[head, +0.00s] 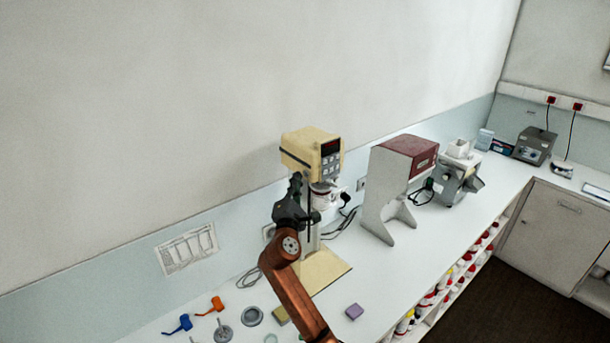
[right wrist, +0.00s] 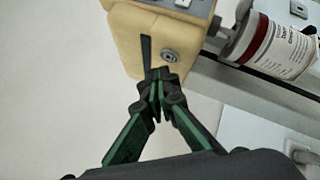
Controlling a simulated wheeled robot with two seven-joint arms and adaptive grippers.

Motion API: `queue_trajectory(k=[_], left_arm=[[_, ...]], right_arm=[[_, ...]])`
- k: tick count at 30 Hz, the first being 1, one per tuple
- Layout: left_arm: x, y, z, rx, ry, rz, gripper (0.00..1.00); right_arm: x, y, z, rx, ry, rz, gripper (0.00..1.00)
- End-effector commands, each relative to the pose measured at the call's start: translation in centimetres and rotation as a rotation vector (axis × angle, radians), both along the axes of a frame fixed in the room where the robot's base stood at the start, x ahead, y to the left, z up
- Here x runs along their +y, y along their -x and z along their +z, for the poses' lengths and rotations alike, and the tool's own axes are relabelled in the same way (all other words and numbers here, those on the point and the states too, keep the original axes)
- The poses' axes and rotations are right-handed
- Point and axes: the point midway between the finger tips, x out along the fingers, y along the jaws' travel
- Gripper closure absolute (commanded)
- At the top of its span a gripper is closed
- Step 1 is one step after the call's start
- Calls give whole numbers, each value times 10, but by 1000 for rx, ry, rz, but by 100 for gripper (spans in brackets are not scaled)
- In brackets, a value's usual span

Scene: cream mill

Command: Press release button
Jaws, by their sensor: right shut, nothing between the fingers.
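The cream mill (head: 305,148) stands on the white bench against the wall. Its cream head also fills the top of the right wrist view (right wrist: 125,40). A small round grey metal piece with a darker centre, which looks like the release button (right wrist: 170,57), sits on this face beside a dark slot. My right gripper (right wrist: 158,74) is shut and empty, its fingertips just below the round piece; I cannot tell whether they touch it. In the head view my right gripper (head: 296,182) is by the mill's column, under its head. My left gripper is not in view.
A white bottle with a red band (right wrist: 275,45) sits beside the mill head. A grey machine with a dark red top (head: 408,155) stands to the right. Orange (head: 214,305) and blue (head: 180,324) tools and a purple block (head: 354,312) lie on the bench.

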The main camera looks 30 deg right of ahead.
Motion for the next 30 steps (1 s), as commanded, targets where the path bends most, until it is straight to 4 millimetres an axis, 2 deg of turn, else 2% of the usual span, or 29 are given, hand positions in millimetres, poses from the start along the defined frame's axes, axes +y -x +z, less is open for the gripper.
queue_trajectory(k=[30], left_arm=[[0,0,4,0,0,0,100]], right_arm=[[-9,-1,0,0,0,0,100]])
